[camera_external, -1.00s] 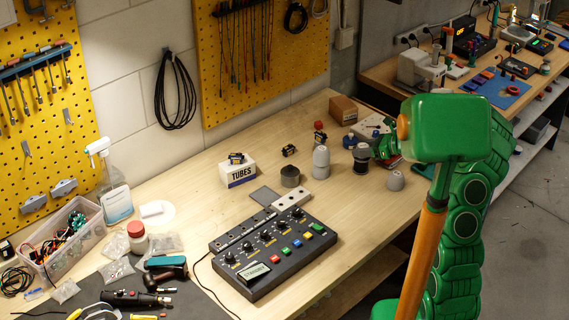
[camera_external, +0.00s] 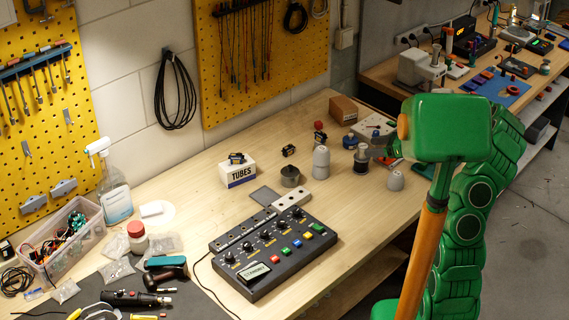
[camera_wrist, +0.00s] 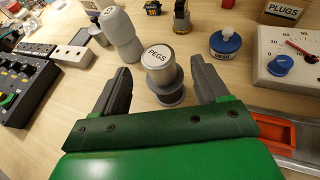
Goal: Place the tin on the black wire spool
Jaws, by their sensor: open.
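The tin (camera_wrist: 158,57), with a silver lid marked PEGS, stands upright on the black wire spool (camera_wrist: 168,92) in the wrist view. The spool's lower flange shows below it. In the external view the tin (camera_external: 361,150) and spool (camera_external: 361,167) form a small stack on the bench's right part. My gripper (camera_wrist: 160,80) is open, with one finger on each side of the stack and visible gaps to both. In the external view my gripper (camera_external: 380,148) is beside the stack, partly hidden by my arm.
A pale rounded bottle (camera_external: 321,163) stands left of the stack, close to my left finger in the wrist view.

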